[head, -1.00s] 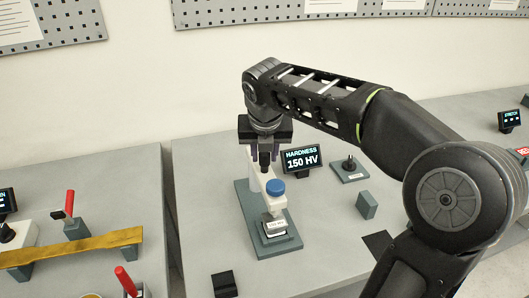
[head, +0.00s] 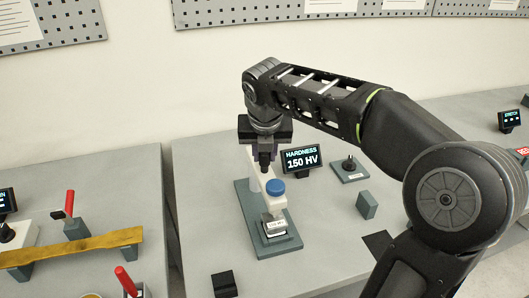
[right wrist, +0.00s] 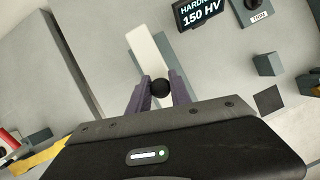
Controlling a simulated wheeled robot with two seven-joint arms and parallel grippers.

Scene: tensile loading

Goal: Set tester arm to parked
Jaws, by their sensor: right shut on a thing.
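The hardness tester stands on a grey-green base (head: 286,245) on the grey bench. In the right wrist view the white body (right wrist: 149,50) runs up from a black ball knob (right wrist: 160,87). My right gripper (right wrist: 161,90) points down over the back of the tester, its two purple-grey fingers shut on the knob from both sides. It also shows in the head view (head: 265,160). My left gripper is in neither view.
A display (head: 301,159) reading "HARDNESS 150 HV" stands right of the tester. A black knob on a plate (head: 350,168) and a grey block (head: 366,205) are farther right. A gap separates the left bench.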

